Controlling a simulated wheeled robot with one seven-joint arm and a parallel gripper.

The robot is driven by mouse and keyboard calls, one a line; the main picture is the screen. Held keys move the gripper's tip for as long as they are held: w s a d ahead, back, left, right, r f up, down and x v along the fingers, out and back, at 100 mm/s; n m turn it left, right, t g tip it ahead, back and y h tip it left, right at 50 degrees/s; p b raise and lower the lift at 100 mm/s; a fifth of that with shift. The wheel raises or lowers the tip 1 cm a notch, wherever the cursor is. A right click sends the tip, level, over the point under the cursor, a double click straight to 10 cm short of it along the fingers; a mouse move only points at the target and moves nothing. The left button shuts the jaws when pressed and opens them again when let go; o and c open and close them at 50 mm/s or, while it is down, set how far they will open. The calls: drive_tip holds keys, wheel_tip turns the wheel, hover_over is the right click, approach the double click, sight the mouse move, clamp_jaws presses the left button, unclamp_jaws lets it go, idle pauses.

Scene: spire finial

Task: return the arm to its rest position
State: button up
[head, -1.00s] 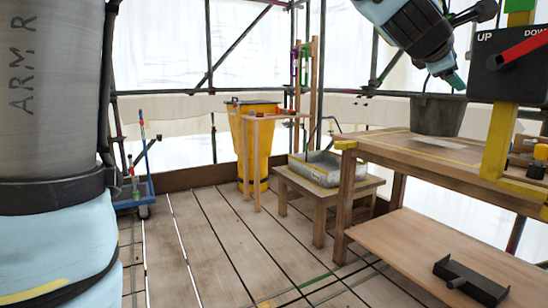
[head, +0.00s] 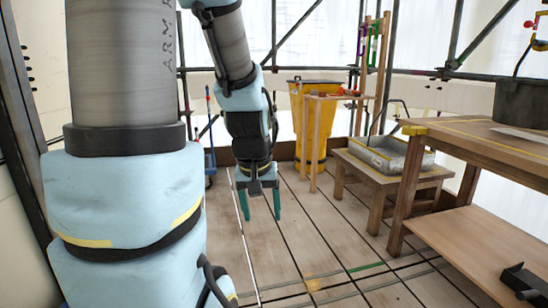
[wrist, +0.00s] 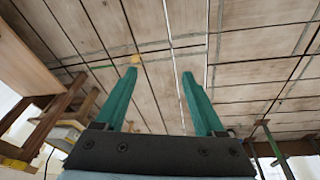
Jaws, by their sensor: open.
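My gripper (head: 262,204) hangs at the end of my arm, left of centre in the head view, with its two green fingers pointing down above the plank floor. The fingers are apart and nothing is between them. In the wrist view my gripper (wrist: 159,78) shows the same two green fingers spread over bare floorboards. My upper arm fills the left of the head view.
A wooden workbench (head: 470,140) with a dark bucket (head: 525,103) stands at the right. A low table (head: 395,178) holds a grey metal tray (head: 372,160). A yellow bin (head: 321,135) stands behind a small wooden stand (head: 313,158). The floor (head: 300,250) ahead is clear.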

drive_tip(key=s+a+g+p, duration=0.1)
drive_tip(key=s+a+p, duration=0.1)
drive_tip(key=s+a, duration=0.15)
wheel_tip(320, 180, up, 22)
drive_tip(key=p, duration=2.1)
drive_tip(key=shift+w+a+m+y+p, duration=0.15)
drive_tip(key=shift+a+m+y+p, duration=0.15)
drive_tip(key=shift+m+p, duration=0.1)
